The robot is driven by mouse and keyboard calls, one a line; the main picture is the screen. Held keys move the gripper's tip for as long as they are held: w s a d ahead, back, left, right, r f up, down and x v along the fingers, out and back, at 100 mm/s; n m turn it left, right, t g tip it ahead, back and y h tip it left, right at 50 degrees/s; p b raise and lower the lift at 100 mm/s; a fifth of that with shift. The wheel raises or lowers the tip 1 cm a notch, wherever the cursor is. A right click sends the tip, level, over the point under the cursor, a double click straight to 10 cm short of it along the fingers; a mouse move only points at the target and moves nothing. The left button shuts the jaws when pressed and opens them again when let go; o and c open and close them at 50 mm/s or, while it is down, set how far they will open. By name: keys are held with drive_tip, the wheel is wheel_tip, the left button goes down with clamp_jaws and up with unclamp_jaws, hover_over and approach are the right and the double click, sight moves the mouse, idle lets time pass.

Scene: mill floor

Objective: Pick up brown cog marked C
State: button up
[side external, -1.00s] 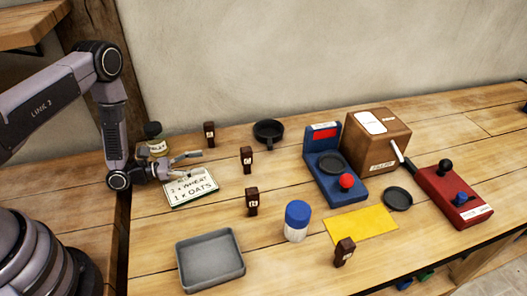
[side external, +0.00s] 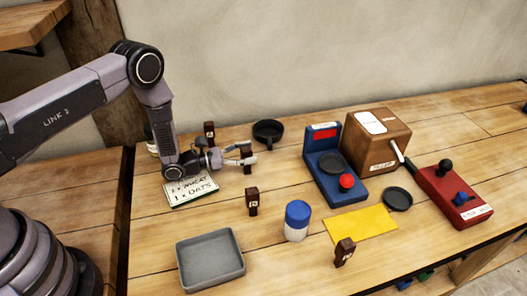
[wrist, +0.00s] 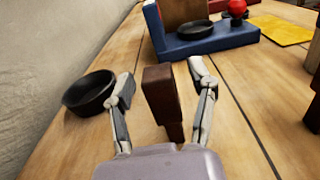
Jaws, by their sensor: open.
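A dark brown cog (side external: 247,167) stands upright near the middle left of the bench. My gripper (side external: 249,153) is at it, with fingers partly covering it in the side view. In the wrist view the brown cog (wrist: 163,92) is between the two open fingers of my gripper (wrist: 162,76), with a gap on the left and a narrower one on the right. Its letter does not show in either view now. Other brown cogs stand behind it (side external: 209,131), in front of it (side external: 252,203) and at the front right (side external: 344,252); their letters are too small to read surely.
A black pan (side external: 268,131) stands behind the gripper, left of the fingers in the wrist view (wrist: 90,93). A written card (side external: 190,190) lies below the wrist. A grey tray (side external: 210,258), a blue-capped jar (side external: 297,220) and a blue scale (side external: 335,180) stand around.

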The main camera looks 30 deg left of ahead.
clamp_jaws()
idle(0.4)
